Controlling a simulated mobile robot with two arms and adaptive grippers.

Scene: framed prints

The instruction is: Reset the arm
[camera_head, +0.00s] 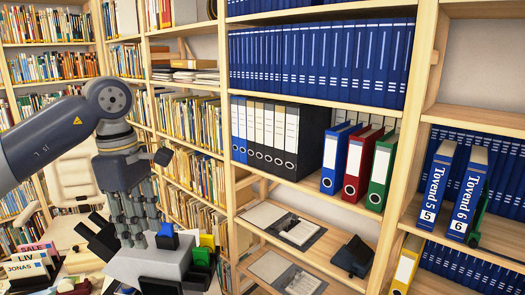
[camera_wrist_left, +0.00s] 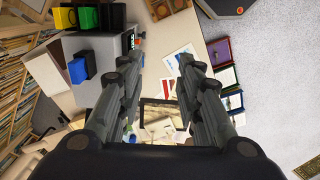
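My left arm (camera_head: 60,125) comes in from the left, bent at the elbow, with its gripper (camera_head: 138,236) pointing down over a cluttered desk. In the left wrist view the two fingers (camera_wrist_left: 160,62) stand apart with nothing held between them, so the gripper is open. Below them lie papers and a dark-framed item (camera_wrist_left: 160,115). A grey box (camera_head: 150,264) stands close by the fingers in the head view; I cannot tell whether they touch it. Blue, yellow, green and black blocks sit on or beside it. My right gripper is not in view.
A wooden shelf unit (camera_head: 420,95) with blue binders (camera_head: 320,65) fills the right side. Red (camera_head: 360,165) and green (camera_head: 382,170) binders stand mid-shelf. A pale chair (camera_head: 75,185) is behind the arm. Small framed prints (camera_wrist_left: 222,76) lie at the desk edge, beside open floor (camera_wrist_left: 280,80).

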